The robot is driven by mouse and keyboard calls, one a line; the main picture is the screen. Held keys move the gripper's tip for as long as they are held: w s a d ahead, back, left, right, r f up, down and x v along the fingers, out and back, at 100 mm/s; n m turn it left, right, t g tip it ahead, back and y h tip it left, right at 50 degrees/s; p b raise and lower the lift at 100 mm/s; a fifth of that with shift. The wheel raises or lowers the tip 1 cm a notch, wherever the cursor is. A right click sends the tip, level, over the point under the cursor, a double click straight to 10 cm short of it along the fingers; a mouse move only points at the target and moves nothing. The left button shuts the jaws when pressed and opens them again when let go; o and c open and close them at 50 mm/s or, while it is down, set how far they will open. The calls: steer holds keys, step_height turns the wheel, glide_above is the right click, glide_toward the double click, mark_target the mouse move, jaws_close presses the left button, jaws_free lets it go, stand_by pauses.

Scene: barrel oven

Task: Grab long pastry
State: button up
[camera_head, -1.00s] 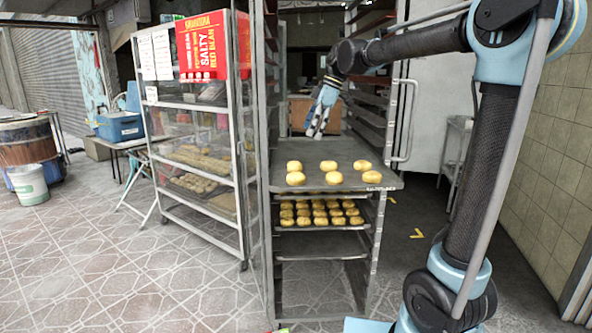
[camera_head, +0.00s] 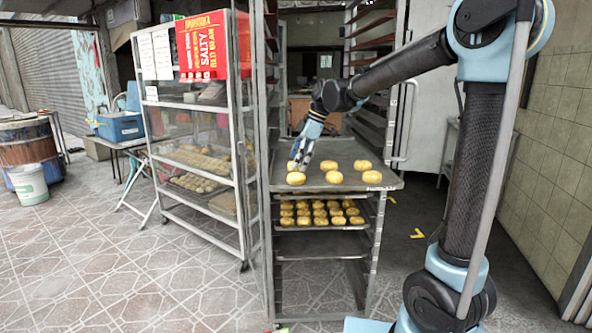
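Several golden-brown pastries lie on the top tray (camera_head: 315,151) of the open rack. They include a back-middle one (camera_head: 328,165), a back-right one (camera_head: 362,165), a front-left one (camera_head: 295,178), a front-middle one (camera_head: 334,177) and a front-right one (camera_head: 372,177). All look round to slightly oval; I cannot pick out a clearly long one. My gripper (camera_head: 298,164) points down at the tray's left side, just behind the front-left pastry. It covers the back-left pastry's place. Whether its fingers are open, or touch that pastry, is too small to tell.
A lower tray (camera_head: 322,226) holds more pastries. The rack's metal posts (camera_head: 266,120) rise close to the left of my gripper. A glazed display shelf (camera_head: 197,150) with a red sign stands farther left. The back of the top tray is bare.

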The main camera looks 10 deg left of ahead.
steer(key=shift+a+f, duration=0.1)
steer(key=shift+f, duration=0.05)
steer(key=c, duration=1.1)
steer(key=shift+c, duration=0.2)
